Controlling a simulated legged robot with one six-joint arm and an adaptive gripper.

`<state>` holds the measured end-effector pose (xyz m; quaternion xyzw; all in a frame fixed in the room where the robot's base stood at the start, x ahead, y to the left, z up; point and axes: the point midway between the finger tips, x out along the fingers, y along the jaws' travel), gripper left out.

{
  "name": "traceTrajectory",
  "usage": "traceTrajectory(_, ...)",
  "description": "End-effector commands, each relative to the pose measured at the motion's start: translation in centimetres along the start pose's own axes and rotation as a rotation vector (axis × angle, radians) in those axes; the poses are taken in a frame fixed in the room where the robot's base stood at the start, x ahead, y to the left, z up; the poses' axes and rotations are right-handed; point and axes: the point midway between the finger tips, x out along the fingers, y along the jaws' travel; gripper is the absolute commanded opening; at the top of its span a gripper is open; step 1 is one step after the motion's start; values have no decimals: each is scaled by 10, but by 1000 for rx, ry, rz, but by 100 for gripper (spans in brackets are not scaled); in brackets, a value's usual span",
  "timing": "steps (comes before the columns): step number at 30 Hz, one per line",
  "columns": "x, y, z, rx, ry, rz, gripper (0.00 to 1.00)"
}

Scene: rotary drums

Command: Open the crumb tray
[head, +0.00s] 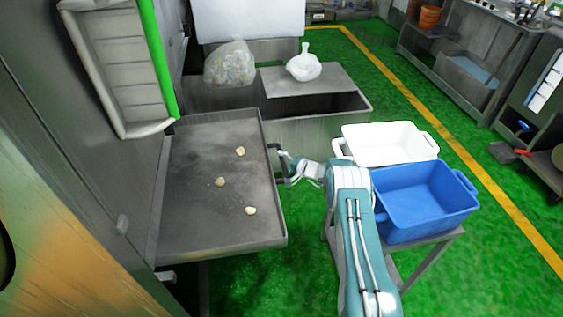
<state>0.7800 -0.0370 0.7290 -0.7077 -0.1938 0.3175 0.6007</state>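The crumb tray (185,215) is a wide grey metal tray with a raised rim, at left centre in the head view. It juts out to the right from the tall machine. Three pale lumps (220,182) lie on its floor. My gripper (280,165) is at the right rim of the tray, level with its middle, with my teal and white arm coming from the lower right. Dark parts at its end lie at or against the rim. They are too small to tell fingers from a handle, or whether they grip anything.
A white bin (388,132) and a blue bin (425,195) stand on a stand right of my arm. Behind are a grey metal box (315,135) and plastic bags (230,65). Green floor (265,285) is clear in front of the tray.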

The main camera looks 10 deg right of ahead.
Motion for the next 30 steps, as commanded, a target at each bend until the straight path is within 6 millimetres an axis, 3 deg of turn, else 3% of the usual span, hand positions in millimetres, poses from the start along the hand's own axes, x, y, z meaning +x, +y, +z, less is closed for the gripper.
traceTrajectory(1, -2, -69, -20, -60, 5, -85, 65)
traceTrajectory(8, -3, -75, -19, -59, 5, -84, 65)
traceTrajectory(11, -3, -75, -19, -58, 4, -84, 65)
traceTrajectory(12, -8, -15, 6, 4, 2, -12, 65)
traceTrajectory(30, -36, -3, 3, 11, -1, 1, 65)
